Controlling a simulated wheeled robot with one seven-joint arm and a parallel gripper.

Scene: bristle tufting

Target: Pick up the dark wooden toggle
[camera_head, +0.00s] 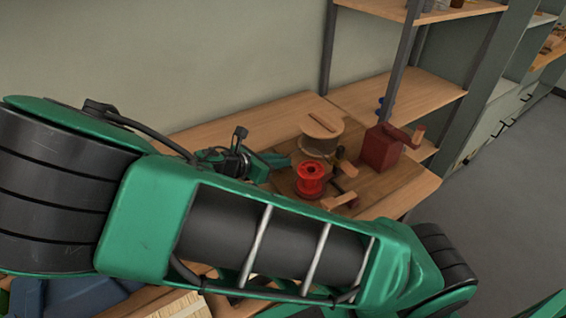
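My green arm fills the foreground and hides much of the bench. My gripper (276,161) is small and far off, pointing right over the wooden bench, just left of a round wooden drum. Its fingers are too small to tell whether they are open or shut, or whether they hold anything. I cannot clearly make out the dark wooden toggle. A small dark brown piece (340,154) sits right of the drum, but I cannot tell what it is.
A shelf post (400,70) rises behind the box. Bare floor (500,200) lies right.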

